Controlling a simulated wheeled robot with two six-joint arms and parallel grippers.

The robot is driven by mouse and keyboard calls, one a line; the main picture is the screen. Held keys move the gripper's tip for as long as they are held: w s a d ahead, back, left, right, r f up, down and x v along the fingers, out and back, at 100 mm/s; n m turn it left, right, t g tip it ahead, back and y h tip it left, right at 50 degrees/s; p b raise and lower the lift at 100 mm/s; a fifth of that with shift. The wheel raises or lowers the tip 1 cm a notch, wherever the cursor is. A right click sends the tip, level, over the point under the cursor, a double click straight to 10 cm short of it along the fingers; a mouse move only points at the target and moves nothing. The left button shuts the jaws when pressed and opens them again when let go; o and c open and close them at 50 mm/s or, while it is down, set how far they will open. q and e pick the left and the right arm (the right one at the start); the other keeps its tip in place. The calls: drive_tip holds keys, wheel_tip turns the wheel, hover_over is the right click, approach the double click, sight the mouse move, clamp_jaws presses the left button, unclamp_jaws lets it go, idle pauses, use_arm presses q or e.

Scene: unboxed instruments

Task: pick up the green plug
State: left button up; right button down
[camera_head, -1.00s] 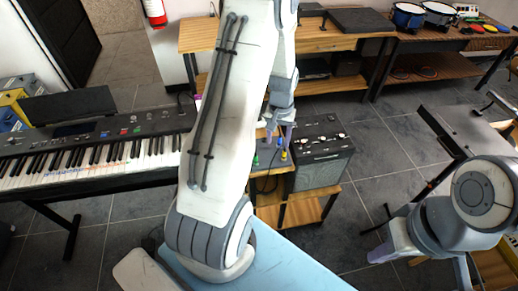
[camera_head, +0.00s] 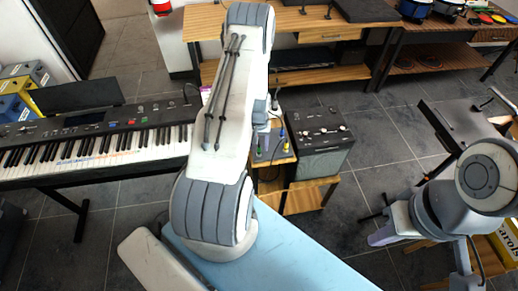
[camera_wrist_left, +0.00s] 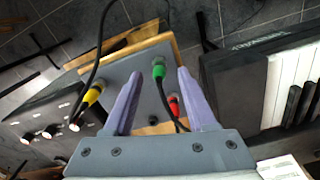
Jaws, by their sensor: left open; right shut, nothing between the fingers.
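The green plug (camera_wrist_left: 158,70) stands on a grey panel (camera_wrist_left: 128,68) in the left wrist view, with a black cable attached. My left gripper (camera_wrist_left: 160,74) is open, its lavender fingers on either side of the plug with gaps visible. A red plug (camera_wrist_left: 174,106) is close to the right finger, and a yellow plug (camera_wrist_left: 92,95) is outside the left finger. In the head view my left arm hides most of the left gripper. My right gripper (camera_head: 383,236) is shut and empty at the right, far from the plugs.
A keyboard (camera_head: 95,150) is at left. A light-blue surface (camera_head: 285,255) lies in front. Cables run past the plugs.

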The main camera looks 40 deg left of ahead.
use_arm(q)
drive_tip(key=shift+f+p, duration=0.3)
drive_tip(key=shift+f, duration=1.05)
clamp_jaws()
drive_tip(key=shift+w+r, duration=0.1)
